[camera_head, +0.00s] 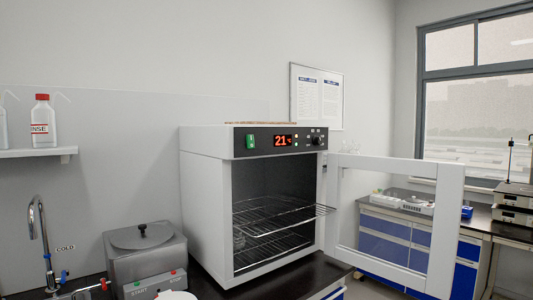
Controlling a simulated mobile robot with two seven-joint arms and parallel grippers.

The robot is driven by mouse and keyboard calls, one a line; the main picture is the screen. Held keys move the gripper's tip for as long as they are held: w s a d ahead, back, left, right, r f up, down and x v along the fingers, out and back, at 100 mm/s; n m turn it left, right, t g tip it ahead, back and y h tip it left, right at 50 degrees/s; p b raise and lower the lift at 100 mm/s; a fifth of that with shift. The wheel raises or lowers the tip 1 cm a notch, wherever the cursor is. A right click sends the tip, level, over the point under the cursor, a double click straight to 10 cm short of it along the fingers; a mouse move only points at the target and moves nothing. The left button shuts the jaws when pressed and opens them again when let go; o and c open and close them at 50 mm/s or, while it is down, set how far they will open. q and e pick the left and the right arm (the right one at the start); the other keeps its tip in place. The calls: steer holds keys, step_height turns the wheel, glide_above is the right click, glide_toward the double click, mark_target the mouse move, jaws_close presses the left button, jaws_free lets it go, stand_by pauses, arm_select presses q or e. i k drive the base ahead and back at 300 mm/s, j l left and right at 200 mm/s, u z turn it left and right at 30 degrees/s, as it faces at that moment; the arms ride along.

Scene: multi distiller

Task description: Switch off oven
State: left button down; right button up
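The white oven (205,190) stands on a black bench with its framed glass door (445,230) swung wide open to the right. A green switch (250,142) is at the left of its dark control panel. The lit red display (283,140) reads 21 °C. A dark knob (317,141) is at the panel's right. Inside are wire racks; the upper rack (285,212) sticks out a little past the front opening. A small round item, hard to make out, sits inside at the left. Neither of my grippers is in view.
A grey water bath (145,255) with START and STOP buttons stands left of the oven. The open door blocks space at the right. A rounded white part shows at the bottom edge.

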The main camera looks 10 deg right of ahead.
mark_target(251, 144)
steer(key=i+l, duration=0.15)
steer(key=l, duration=0.25)
steer(key=i+l, duration=0.1)
steer(key=l, duration=0.25)
steer(key=i+l, duration=0.15)
steer(key=l, duration=0.25)
steer(key=i+l, duration=0.1)
steer(key=l, duration=0.3)
steer(key=i+l, duration=0.15)
steer(key=l, duration=0.55)
steer(key=k+l, duration=0.1)
steer(key=l, duration=0.25)
